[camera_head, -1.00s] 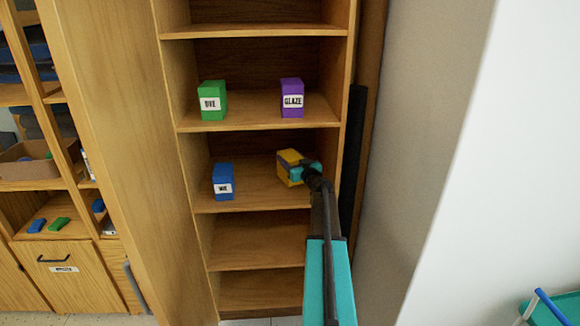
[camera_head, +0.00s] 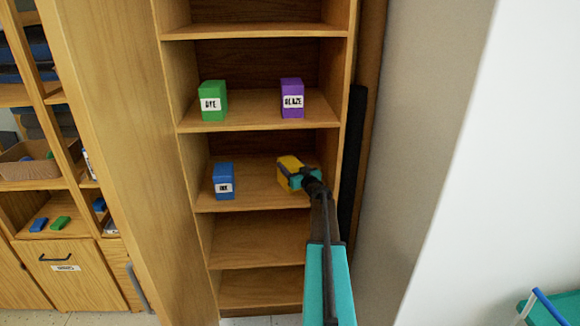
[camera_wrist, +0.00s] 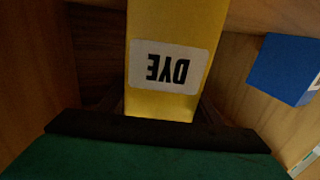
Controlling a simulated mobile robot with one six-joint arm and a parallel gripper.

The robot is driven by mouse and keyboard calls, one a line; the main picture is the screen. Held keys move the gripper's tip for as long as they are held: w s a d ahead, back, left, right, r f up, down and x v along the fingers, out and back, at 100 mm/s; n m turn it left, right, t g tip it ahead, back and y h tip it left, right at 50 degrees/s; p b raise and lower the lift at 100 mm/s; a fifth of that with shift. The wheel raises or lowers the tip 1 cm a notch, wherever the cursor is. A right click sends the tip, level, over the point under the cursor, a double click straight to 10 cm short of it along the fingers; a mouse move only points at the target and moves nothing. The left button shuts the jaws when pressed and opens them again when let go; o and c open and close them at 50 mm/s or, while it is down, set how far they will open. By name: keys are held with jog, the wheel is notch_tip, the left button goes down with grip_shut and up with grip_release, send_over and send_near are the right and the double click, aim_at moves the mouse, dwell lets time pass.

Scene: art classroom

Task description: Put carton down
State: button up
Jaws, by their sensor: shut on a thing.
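The yellow carton (camera_head: 287,176) is in my gripper (camera_head: 297,178), inside the shelf level that also holds a blue carton. In the wrist view the yellow carton (camera_wrist: 172,70) carries a white label reading DYE, upside down in that picture. My gripper (camera_wrist: 160,122) is shut on it. The carton is at the right part of this level, close to the board; I cannot tell whether its base touches. The arm hides part of the shelf's front edge.
The blue carton (camera_head: 223,181) stands left on the same level and also shows in the wrist view (camera_wrist: 283,68). On the level above stand a green carton (camera_head: 213,100) and a purple carton (camera_head: 292,97). The shelf board (camera_head: 255,190) between the blue and yellow cartons is clear.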

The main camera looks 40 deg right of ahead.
jog(key=o, duration=1.5)
jog(key=shift+c, duration=0.2)
jog(key=shift+r, duration=0.1)
jog(key=shift+b+v, duration=0.35)
jog(key=shift+v, duration=1.05)
jog(key=b+v, duration=0.2)
jog(key=v, duration=0.7)
jog(key=shift+b, duration=0.4)
jog(key=shift+s, duration=0.1)
